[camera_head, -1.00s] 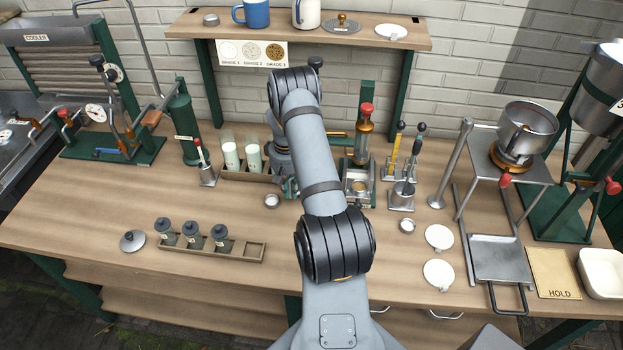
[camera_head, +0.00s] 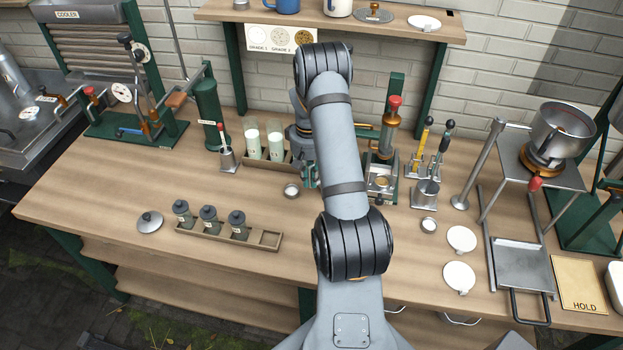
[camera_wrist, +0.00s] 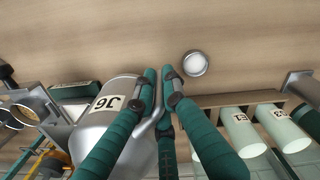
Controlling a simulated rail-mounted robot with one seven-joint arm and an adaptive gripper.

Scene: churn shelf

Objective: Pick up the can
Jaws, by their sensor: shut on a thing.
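A metal can (camera_wrist: 105,122) with a white label reading upside down shows at the left in the camera_wrist view. Its curved handle (camera_wrist: 148,122) runs between the two green fingers of my gripper (camera_wrist: 160,80). The gripper is shut on the handle, with the can's body beside the left finger. Part of the can is hidden behind that finger. In the camera_head view my gripper (camera_head: 309,173) is mostly hidden behind my arm, low over the workbench (camera_head: 120,190), and the can cannot be made out there.
A rack with milk-filled glasses (camera_head: 253,143) stands close left of the gripper. A small round metal cup (camera_head: 291,191) sits in front. A tray with lidded jars (camera_head: 209,220) lies nearer. A red-knobbed press (camera_head: 389,130) stands close right.

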